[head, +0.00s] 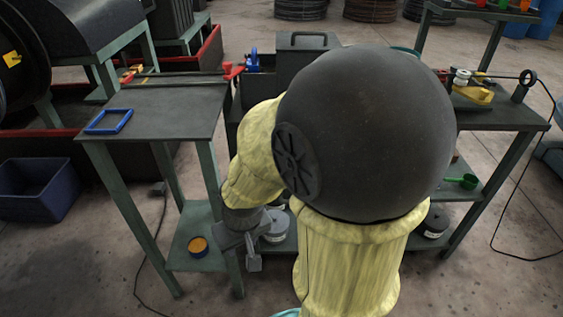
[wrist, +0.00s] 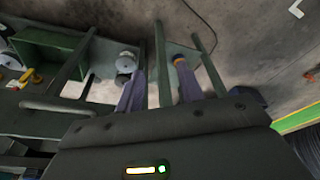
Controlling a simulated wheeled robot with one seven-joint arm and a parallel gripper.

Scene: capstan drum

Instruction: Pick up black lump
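I cannot pick out a black lump for certain in either view. My gripper (head: 250,262) hangs low beside the right side of the left bench in the head view, pointing down. In the wrist view my gripper (wrist: 158,68) has its two fingers apart with nothing visible between them. My large dark arm joint and yellow-sleeved arm hide much of the middle bench in the head view.
The left bench (head: 165,100) holds a blue frame (head: 109,121). An orange-topped tin (head: 198,246) stands on its lower shelf. White-and-dark pots (head: 275,226) stand on the middle bench's low shelf. A green scoop (head: 463,181) lies right. A blue bin (head: 38,190) stands left.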

